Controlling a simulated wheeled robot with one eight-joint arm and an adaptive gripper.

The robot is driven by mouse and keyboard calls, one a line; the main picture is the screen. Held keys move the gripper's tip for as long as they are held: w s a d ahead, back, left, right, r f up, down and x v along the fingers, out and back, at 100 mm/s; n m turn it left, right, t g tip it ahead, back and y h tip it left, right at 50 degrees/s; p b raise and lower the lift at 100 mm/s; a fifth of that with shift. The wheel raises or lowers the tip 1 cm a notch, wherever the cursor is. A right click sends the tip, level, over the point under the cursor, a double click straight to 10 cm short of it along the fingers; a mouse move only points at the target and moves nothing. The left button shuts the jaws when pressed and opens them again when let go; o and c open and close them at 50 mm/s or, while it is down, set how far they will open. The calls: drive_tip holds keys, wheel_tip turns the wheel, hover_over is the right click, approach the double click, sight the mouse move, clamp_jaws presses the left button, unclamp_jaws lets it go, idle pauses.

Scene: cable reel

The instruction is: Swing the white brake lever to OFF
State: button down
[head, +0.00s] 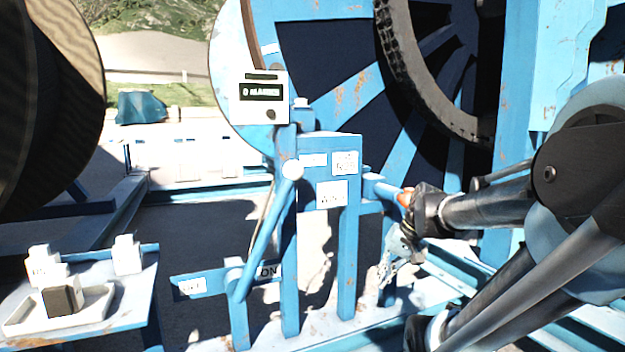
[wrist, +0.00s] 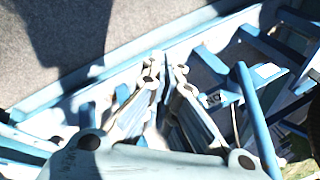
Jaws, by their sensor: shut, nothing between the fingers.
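The brake lever (head: 263,238) is a blue bar with a round white knob (head: 292,169) at its top. It leans to the right from its pivot, on the side of the ON label (head: 268,271). The OFF label (head: 192,286) is on the left end of the same plate. My gripper (head: 385,284) hangs to the right of the lever, apart from it, beyond a blue post. In the wrist view, its fingers (wrist: 165,72) come together at the tips, with nothing between them. I cannot tell for sure which bar is the lever in the wrist view.
A blue control stand (head: 348,240) with white labels stands between lever and gripper. A white display box (head: 260,97) is above it. An orange-tipped handle (head: 404,197) is by my wrist. A tray (head: 60,312) with a dark block is at lower left. The large reel (head: 330,80) is behind.

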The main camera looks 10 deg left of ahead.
drive_tip(key=w+a+r+m+y, duration=0.1)
drive_tip(key=w+a+r+y, duration=0.4)
drive_tip(key=w, duration=0.4)
drive_tip(key=w+a+r+y, duration=0.3)
drive_tip(key=w+a+r, duration=0.2)
drive_tip(key=w+r, duration=0.3)
drive_tip(key=w+r+y, duration=0.2)
drive_tip(key=w+y, duration=0.1)
drive_tip(key=w, duration=0.5)
drive_tip(key=w+r+y, duration=0.3)
drive_tip(key=w+y, duration=0.1)
drive_tip(key=w, duration=0.4)
drive_tip(key=shift+w+r+m, duration=0.15)
drive_tip(key=shift+w+m, duration=0.05)
drive_tip(key=shift+m, duration=0.1)
drive_tip(key=s+a+r, duration=0.1)
drive_tip(key=a+r, duration=0.1)
drive_tip(key=a, duration=1)
drive_tip(key=shift+s+a+r, duration=0.25)
drive_tip(key=shift+s+a, duration=0.15)
